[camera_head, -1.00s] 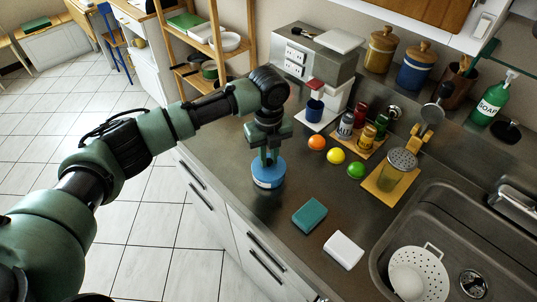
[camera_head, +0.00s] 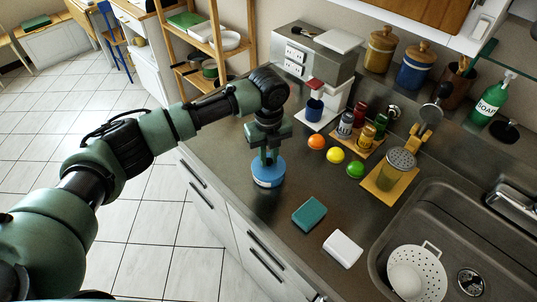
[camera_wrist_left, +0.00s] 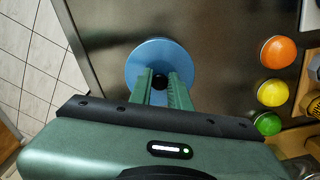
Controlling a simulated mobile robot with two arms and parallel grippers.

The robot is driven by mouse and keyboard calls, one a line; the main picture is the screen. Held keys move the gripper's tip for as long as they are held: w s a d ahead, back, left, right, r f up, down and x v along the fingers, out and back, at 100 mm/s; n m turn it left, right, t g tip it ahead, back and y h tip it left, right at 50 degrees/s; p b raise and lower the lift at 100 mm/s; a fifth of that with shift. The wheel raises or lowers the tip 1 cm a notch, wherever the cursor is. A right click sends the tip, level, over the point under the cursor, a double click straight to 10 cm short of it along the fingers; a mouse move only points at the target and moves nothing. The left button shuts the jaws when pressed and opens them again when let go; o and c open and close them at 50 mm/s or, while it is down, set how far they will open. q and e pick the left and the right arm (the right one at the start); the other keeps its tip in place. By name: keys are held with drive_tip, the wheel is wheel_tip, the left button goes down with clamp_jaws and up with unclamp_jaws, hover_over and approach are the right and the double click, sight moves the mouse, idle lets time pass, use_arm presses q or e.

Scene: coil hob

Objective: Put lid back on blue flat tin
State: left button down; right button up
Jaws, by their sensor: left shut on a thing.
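The blue flat tin (camera_head: 267,182), with a pale label on its side, stands on the steel counter near its front left edge. Its round blue lid (camera_wrist_left: 137,58) fills the middle of the left wrist view and has a dark knob at its centre. My left gripper (camera_head: 267,157) points down over the tin. It is shut on the lid's knob (camera_wrist_left: 159,80), with one finger on each side. The lid lies on or very close over the tin; I cannot tell whether it is fully seated. In the wrist view the lid hides the tin. My right gripper is in neither view.
An orange ball (camera_head: 316,142), a yellow ball (camera_head: 336,156) and a green ball (camera_head: 355,169) lie to the right. A teal sponge (camera_head: 309,214) and a white block (camera_head: 343,249) lie nearer the front. The sink (camera_head: 455,215) is at the right.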

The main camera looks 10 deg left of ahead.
use_arm(q)
drive_tip(key=c, duration=1.2)
unclamp_jaws()
drive_tip(key=shift+c, duration=0.2)
drive_tip(key=o, duration=0.5)
drive_tip(key=shift+r+p, duration=3.5)
clamp_jaws()
